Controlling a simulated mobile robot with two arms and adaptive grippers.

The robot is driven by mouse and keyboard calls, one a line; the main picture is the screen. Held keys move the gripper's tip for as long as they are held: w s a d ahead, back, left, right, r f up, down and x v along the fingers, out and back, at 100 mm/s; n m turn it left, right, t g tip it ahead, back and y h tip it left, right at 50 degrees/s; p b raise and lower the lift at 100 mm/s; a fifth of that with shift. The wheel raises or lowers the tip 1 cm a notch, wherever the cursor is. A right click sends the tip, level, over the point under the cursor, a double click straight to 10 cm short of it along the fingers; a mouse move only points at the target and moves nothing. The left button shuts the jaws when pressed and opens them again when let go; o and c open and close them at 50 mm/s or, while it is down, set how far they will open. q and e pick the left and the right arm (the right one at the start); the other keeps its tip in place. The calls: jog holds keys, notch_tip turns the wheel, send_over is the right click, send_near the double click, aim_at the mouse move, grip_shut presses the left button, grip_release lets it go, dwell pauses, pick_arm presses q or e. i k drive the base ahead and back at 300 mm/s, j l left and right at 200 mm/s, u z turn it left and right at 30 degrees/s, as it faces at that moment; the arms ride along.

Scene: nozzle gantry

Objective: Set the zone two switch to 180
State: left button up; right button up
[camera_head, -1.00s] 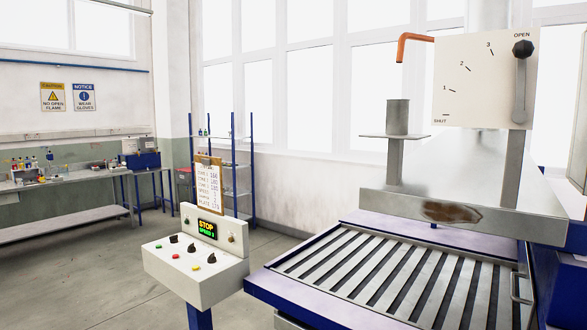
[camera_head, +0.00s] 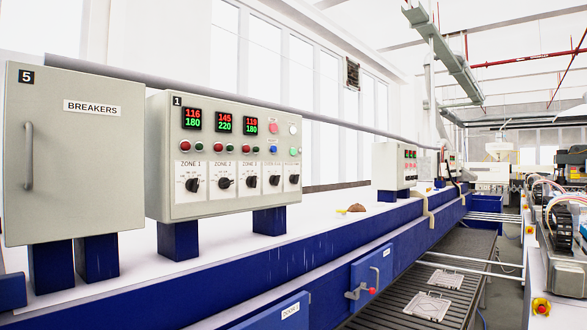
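The control box (camera_head: 170,150) marked 1 is a grey cabinet on blue legs, left of centre. The zone two switch (camera_head: 224,183) is a black knob on a white plate under the label ZONE 2. Its scale marks are too small to read, and I cannot tell exactly where its pointer sits. The display above it (camera_head: 224,124) shows 145 in red over 220 in green. The zone one switch (camera_head: 193,185) is to its left, under a display of 116 over 180. The zone three switch (camera_head: 251,182) is to its right, under 119 over 180. Neither gripper is in view.
A closed grey breakers cabinet (camera_head: 85,165) marked 5 stands left of the control box. Both stand on a long white-topped blue machine (camera_head: 330,215). Blue doors with handles (camera_head: 372,271) are on its front. A slatted conveyor (camera_head: 395,311) with wire trays runs below.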

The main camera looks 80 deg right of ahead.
aim_at(224, 182)
jog(key=z, duration=2.35)
